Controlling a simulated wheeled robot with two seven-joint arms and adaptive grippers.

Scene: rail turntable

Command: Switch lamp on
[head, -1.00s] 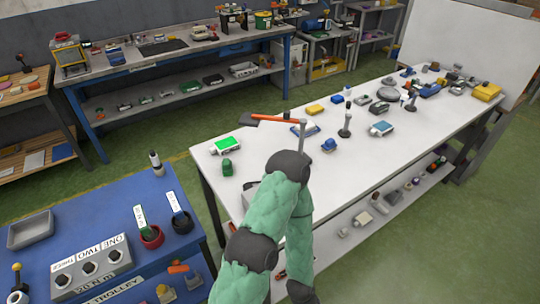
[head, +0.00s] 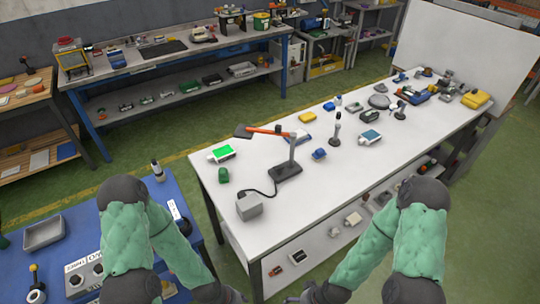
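A desk lamp (head: 293,153) stands upright on the near part of the white table, with a dark base, a grey post and an orange arm reaching left to a dark shade (head: 243,131). No glow shows under the shade. A black cord runs from its base to a grey box (head: 249,207) near the table's front edge. I cannot make out a switch. My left gripper (head: 232,296) and my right gripper (head: 303,297) are low at the bottom edge, in front of the table and apart from the lamp. Both are partly cut off, so their fingers cannot be read.
The white table (head: 235,189) holds a green-screened device (head: 222,153), a green object (head: 223,175), a blue object (head: 319,154) and several tools farther back. A blue trolley (head: 74,222) stands at left, partly behind my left arm.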

